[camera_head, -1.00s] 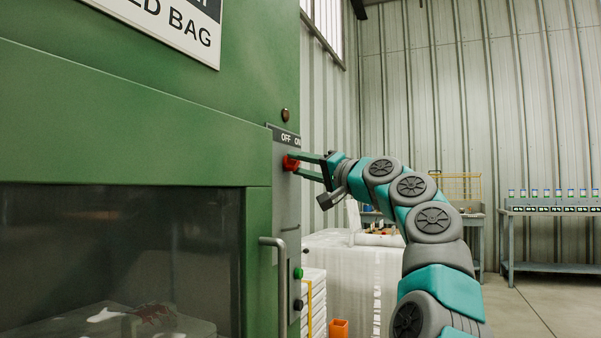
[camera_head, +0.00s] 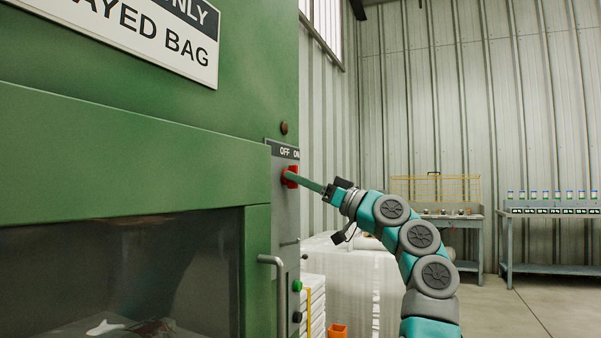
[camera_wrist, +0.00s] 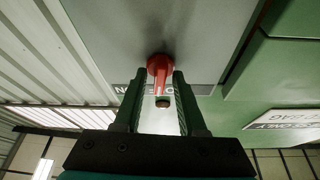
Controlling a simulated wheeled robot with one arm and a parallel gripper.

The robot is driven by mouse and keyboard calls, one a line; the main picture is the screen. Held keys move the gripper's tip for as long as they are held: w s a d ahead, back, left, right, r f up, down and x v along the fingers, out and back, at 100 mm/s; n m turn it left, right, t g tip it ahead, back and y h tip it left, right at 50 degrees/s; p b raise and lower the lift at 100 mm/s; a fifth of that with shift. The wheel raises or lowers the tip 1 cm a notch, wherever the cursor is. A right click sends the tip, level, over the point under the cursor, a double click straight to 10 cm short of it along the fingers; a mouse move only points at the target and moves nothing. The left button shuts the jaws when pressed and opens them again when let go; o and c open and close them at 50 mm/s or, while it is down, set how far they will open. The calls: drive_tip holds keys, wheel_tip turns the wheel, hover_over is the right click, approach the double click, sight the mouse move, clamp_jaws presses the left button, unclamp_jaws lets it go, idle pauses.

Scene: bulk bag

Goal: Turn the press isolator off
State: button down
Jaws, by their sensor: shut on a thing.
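The press isolator is a red rotary handle (camera_head: 290,176) on the grey strip at the right edge of the green press. An OFF / ON label (camera_head: 285,152) sits just above it, OFF on the left. My gripper (camera_head: 293,178) reaches it from the right, its fingers lined up one behind the other. In the wrist view the red handle (camera_wrist: 159,70) lies between the two fingers of my gripper (camera_wrist: 160,78), which are shut on it. There the handle points toward the label strip, which appears upside down and partly hidden. I cannot tell which mark it points at exactly.
A bar handle (camera_head: 278,300) stands out from the press below the isolator, beside a green button (camera_head: 297,285) and a black one. Benches (camera_head: 550,212) line the back wall; floor at right is clear.

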drive_tip(key=shift+w+a+r+n+g+p, duration=0.15)
drive_tip(key=shift+n+g+p, duration=0.4)
drive_tip(key=shift+n, duration=0.35)
drive_tip(key=shift+n+y, duration=0.3)
drive_tip(key=c, duration=0.8)
unclamp_jaws()
drive_tip(key=shift+a+g, duration=0.1)
drive_tip(key=shift+g, duration=0.15)
drive_tip(key=shift+c, duration=0.2)
drive_tip(key=b+v, duration=0.2)
drive_tip(key=v, duration=0.6)
